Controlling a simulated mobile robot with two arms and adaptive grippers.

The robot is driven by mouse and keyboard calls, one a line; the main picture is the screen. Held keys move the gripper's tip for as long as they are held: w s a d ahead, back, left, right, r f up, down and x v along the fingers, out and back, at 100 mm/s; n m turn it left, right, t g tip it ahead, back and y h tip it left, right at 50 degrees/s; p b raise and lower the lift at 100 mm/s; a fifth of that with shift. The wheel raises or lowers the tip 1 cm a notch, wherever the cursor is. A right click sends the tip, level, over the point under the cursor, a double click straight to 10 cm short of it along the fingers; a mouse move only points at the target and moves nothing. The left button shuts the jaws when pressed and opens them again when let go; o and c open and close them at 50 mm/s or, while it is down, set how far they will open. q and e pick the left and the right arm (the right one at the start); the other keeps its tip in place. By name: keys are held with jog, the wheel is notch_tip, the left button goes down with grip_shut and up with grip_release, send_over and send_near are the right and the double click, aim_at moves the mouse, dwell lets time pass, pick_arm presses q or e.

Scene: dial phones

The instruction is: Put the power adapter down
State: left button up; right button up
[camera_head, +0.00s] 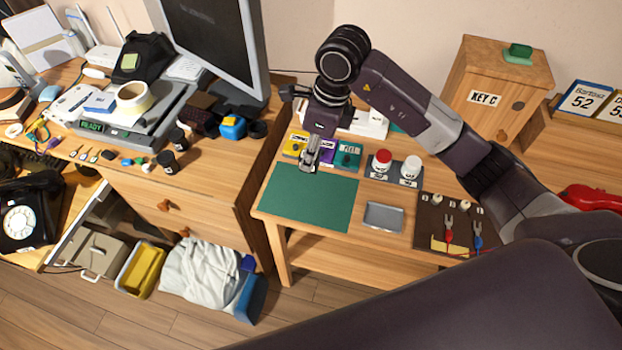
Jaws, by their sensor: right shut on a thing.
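My right gripper (310,155) reaches in from the right and points down over the back edge of the green mat (312,205). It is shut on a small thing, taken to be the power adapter. The fingers largely hide it, so its shape cannot be made out. I cannot tell whether the held thing touches the mat or a block. My left gripper is not in view.
The mat is bare. The KEY C box (512,80) stands behind. A cluttered desk (215,185) is left.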

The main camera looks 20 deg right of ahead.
notch_tip(320, 180, down, 5)
jog(key=shift+f+p, duration=0.25)
jog(key=shift+p, duration=0.05)
jog(key=shift+f, duration=0.25)
notch_tip(320, 180, down, 3)
jog(key=shift+s+f+p, duration=0.1)
jog(key=shift+f+p, duration=0.1)
jog(key=shift+p, duration=0.1)
jog(key=shift+f, duration=0.3)
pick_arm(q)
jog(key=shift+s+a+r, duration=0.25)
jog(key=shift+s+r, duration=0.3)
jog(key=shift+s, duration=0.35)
pick_arm(e)
jog(key=o, duration=0.4)
jog(key=shift+f, duration=0.15)
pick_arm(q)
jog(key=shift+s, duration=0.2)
pick_arm(e)
jog(key=o, duration=0.5)
jog(key=shift+c, duration=0.2)
